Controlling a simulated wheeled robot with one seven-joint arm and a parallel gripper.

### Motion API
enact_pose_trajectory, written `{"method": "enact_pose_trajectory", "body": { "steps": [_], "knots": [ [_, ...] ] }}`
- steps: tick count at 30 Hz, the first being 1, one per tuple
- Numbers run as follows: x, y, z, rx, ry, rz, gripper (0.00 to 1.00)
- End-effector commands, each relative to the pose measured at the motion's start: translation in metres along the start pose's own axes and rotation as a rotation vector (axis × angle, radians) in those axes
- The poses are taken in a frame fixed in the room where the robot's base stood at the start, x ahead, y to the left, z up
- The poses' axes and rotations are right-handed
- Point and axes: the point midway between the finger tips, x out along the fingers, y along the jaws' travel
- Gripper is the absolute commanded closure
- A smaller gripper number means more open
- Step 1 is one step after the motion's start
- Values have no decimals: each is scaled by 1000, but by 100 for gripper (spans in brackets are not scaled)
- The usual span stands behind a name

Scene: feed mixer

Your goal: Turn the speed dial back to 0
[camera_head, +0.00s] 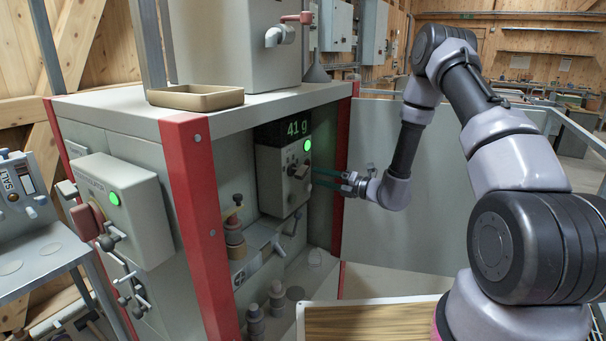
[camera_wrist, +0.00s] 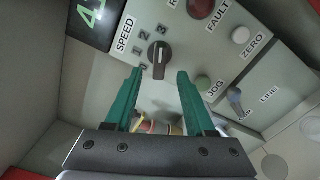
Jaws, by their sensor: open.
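The speed dial (camera_wrist: 159,57) is a dark knob on the grey control panel in the wrist view, beside the word SPEED and several numbers up to 3. Its grip bar stands nearly upright in that picture; I cannot tell surely which number it points to. My gripper (camera_wrist: 160,74) is open, its two green fingers reaching toward the panel on either side of the dial's lower end. They look apart from the dial, with nothing between them. In the head view my gripper (camera_head: 326,180) is just right of the control box (camera_head: 272,178), and the dial is small and partly unclear.
A red post (camera_head: 199,220) stands left of the box.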

Motion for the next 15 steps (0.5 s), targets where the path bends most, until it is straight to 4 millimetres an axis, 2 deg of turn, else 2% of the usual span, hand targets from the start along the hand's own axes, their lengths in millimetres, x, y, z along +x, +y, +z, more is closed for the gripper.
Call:
{"method": "enact_pose_trajectory", "body": {
  "steps": [1, 6, 10, 15],
  "knots": [
    [12, 1, -1, -3, 4, 3, 45],
    [43, 1, -1, -2, 3, 2, 45],
    [60, 0, -1, -3, 3, 1, 45],
    [71, 0, 0, -3, 1, 1, 45]
  ]
}}
